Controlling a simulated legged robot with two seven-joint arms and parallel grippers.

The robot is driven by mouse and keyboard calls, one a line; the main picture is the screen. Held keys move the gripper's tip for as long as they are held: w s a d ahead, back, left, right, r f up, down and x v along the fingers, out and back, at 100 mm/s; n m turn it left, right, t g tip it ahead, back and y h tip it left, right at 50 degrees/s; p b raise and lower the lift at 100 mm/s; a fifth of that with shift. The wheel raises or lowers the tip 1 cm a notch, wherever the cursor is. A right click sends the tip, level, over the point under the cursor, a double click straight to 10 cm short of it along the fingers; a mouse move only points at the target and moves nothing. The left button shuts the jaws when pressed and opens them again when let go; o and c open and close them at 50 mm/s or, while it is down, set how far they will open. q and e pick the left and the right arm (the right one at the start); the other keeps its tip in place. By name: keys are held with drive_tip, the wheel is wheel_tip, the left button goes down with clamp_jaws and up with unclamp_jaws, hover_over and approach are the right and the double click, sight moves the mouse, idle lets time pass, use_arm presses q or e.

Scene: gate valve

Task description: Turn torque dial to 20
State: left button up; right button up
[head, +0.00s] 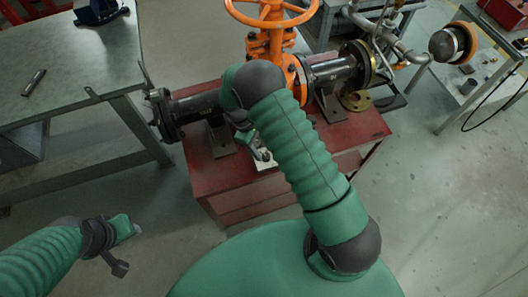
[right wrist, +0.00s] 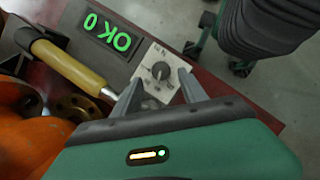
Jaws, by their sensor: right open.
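The torque dial (right wrist: 160,70) is a small dark knob on a pale marked plate (right wrist: 146,88) in the right wrist view. Its scale numbers are too small and blurred to read. My right gripper (right wrist: 159,79) is open, with one fingertip on either side of the dial. I cannot tell whether the fingers touch it. In the head view my right gripper (head: 259,148) is above the red cabinet, by a pale patch (head: 265,163) that it partly covers. My left gripper (head: 118,245) is at the lower left, away from the cabinet; its jaws are unclear.
A wooden-handled tool (right wrist: 70,68) lies close by. The orange gate valve (head: 270,45) and black pipes stand on the red cabinet (head: 350,130). A grey workbench (head: 65,65) is at left.

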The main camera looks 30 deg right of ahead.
sight(265, 155)
drive_tip(key=f, duration=0.1)
drive_tip(key=s+f, duration=0.1)
drive_tip(key=shift+s+f, duration=0.3)
drive_tip(key=shift+w+d+f, duration=0.1)
drive_tip(key=shift+d+f, duration=0.2)
drive_tip(key=shift+d, duration=0.15)
drive_tip(key=c, duration=0.5)
drive_tip(key=shift+a+r, duration=0.15)
clamp_jaws()
